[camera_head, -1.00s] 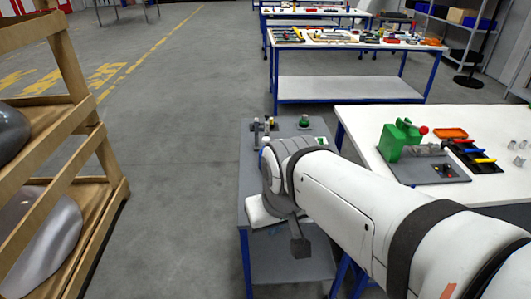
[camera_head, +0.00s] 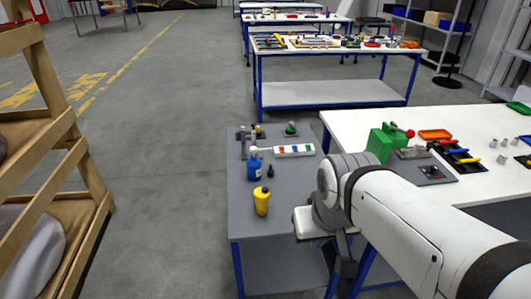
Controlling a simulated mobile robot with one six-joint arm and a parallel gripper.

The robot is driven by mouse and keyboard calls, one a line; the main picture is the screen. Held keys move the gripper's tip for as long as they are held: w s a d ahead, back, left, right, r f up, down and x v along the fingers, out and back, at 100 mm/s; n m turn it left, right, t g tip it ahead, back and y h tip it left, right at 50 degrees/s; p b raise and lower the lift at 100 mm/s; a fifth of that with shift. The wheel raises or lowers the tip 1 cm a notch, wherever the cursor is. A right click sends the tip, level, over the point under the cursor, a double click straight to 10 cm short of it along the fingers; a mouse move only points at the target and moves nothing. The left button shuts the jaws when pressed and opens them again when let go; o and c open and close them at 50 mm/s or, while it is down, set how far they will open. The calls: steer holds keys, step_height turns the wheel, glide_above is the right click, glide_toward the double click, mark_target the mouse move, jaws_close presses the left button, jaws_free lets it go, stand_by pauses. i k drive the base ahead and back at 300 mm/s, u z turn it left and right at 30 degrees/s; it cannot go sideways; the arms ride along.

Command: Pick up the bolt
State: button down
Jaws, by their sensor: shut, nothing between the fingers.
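I cannot pick out the bolt for sure in the head view. A small dark upright piece (camera_head: 270,171) stands on the grey table (camera_head: 240,212) beside a blue bottle, but it is too small to identify. My gripper (camera_head: 345,268) hangs down at the right edge of the grey table, below my white arm. It is shut with nothing in it, and it is apart from the small dark piece. My arm hides part of the table's right side.
On the grey table stand a yellow bottle (camera_head: 261,202), a blue bottle (camera_head: 253,164) and a white strip with coloured parts (camera_head: 293,150). A white table (camera_head: 355,122) to the right holds a green box (camera_head: 381,143). A wooden rack (camera_head: 85,180) stands left; the floor between is clear.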

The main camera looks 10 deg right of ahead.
mark_target(270, 173)
steer(key=u, duration=0.05)
steer(key=i, duration=0.85)
steer(key=z, duration=0.1)
steer(key=k, duration=1.65)
steer(key=u, duration=1.15)
steer(key=i, duration=2.7)
steer(key=u, duration=0.1)
